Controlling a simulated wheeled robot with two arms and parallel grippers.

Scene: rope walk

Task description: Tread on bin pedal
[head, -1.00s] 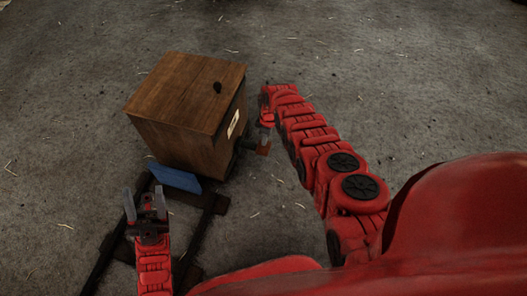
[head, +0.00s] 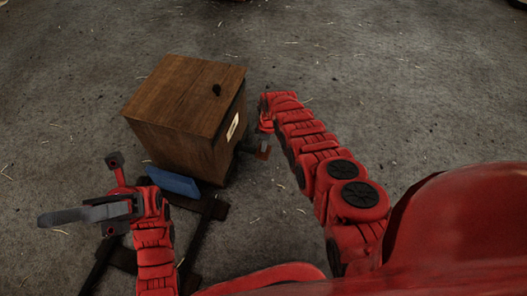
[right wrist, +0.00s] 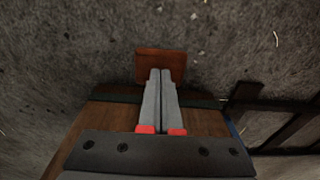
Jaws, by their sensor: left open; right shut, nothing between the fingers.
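The bin (head: 180,105) is a brown wooden box with a flat lid (head: 190,85) and a dark knob. Its lid looks shut. A reddish-brown pedal (head: 264,152) sticks out low from the bin's right side. In the right wrist view the pedal (right wrist: 160,62) lies ahead of my right gripper (right wrist: 160,75). Its two grey fingers are shut together, and their tips overlap the pedal's near part in that view. I cannot tell whether they touch it. In the head view that gripper (head: 257,138) is small and partly hidden. My left gripper (head: 92,205) is open and empty, left of the bin's near corner.
A blue panel (head: 172,184) stands at the bin's near side, by a dark frame (head: 195,235) on the floor. A pale label (head: 233,126) is on the bin's right face. The concrete floor (head: 370,90) behind and right is clear apart from straw bits.

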